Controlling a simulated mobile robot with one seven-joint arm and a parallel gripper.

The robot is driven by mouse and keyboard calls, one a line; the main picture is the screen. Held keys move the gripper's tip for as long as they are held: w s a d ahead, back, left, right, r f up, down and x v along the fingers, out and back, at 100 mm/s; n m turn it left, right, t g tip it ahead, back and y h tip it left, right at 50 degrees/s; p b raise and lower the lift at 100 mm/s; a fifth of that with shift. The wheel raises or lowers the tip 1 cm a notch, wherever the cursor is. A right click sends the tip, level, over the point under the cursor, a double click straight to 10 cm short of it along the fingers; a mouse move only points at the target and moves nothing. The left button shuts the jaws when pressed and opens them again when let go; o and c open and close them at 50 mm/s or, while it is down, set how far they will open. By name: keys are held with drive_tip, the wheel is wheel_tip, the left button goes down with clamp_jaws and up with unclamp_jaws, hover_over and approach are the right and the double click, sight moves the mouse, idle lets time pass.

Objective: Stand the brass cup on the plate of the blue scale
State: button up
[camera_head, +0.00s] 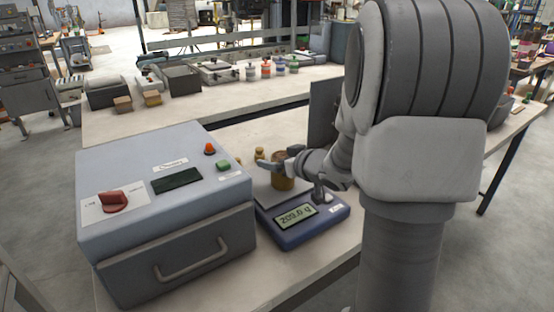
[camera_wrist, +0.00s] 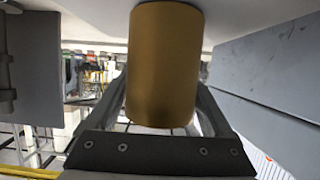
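The blue scale (camera_head: 305,222) stands on the bench, and its display appears to read 209.0 g. Its grey plate (camera_head: 268,194) is partly covered by the brass cup (camera_head: 283,181), which is upright and appears to rest on it. My gripper (camera_head: 284,164) reaches in from the right at the cup's upper part. In the wrist view the brass cup (camera_wrist: 166,65) fills the space between my two fingers (camera_wrist: 163,100), which close against its sides.
A grey-blue machine box (camera_head: 160,190) with a red knob and a drawer handle stands close left of the scale. A small brass piece (camera_head: 259,153) is behind the plate. A dark upright panel (camera_head: 322,112) stands behind my wrist. The far bench holds bins and jars.

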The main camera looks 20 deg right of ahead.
drive_tip(key=shift+o, duration=0.7)
drive_tip(key=shift+r, duration=0.15)
drive_tip(key=shift+s+r, duration=0.15)
drive_tip(key=shift+r, duration=0.05)
drive_tip(key=p+v, duration=0.3)
drive_tip(key=v, duration=0.8)
drive_tip(key=shift+s+p, duration=0.3)
drive_tip(key=shift+p, duration=0.05)
drive_tip(key=shift+d+r, duration=0.1)
drive_tip(key=shift+r, duration=0.1)
